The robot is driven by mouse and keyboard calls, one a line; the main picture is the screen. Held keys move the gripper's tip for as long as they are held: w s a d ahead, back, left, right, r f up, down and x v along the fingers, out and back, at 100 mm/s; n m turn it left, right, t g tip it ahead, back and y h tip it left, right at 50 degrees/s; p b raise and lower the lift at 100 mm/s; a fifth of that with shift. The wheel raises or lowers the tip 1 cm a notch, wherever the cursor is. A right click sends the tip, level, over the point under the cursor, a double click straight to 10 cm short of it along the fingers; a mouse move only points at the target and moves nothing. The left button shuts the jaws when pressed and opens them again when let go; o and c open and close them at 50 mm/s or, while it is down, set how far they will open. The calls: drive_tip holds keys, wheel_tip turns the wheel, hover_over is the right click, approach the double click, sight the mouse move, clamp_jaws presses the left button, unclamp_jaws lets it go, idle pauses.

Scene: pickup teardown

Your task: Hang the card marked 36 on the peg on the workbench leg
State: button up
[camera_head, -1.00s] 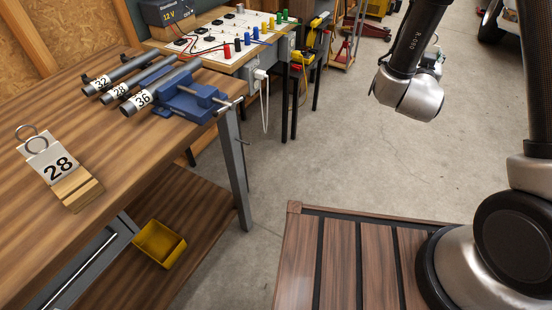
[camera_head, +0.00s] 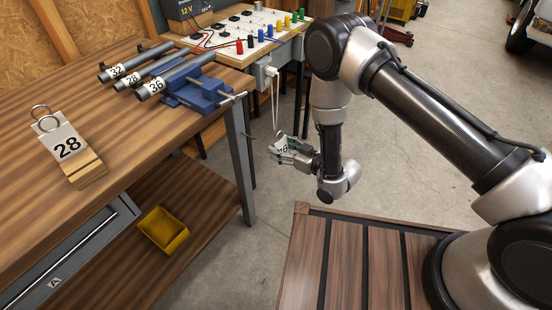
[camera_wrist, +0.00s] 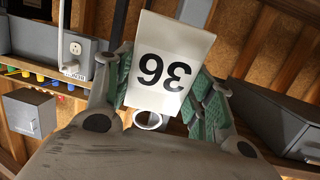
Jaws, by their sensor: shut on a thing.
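My gripper (camera_head: 284,150) is shut on the card marked 36 (camera_head: 282,145), in the open air right of the workbench leg (camera_head: 240,165). In the wrist view the card (camera_wrist: 165,68) is upside down between the two green-padded fingers of my gripper (camera_wrist: 164,80). Its ring (camera_wrist: 148,120) shows at the near edge of the card, towards the wrist.
A card marked 28 (camera_head: 68,147) leans on a wooden block (camera_head: 87,171) on the workbench (camera_head: 135,135). Tubes marked 32, 28 and 36 (camera_head: 155,86) lie near a blue vise (camera_head: 195,92). A yellow bin (camera_head: 163,230) sits on the lower shelf. A white cord hangs behind my gripper.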

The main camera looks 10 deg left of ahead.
drive_tip(key=a+f+n+g, duration=0.1)
drive_tip(key=a+f, duration=0.3)
drive_tip(key=a, duration=0.5)
idle(0.8)
drive_tip(key=shift+a, duration=0.15)
idle(0.5)
drive_tip(key=o, duration=0.9)
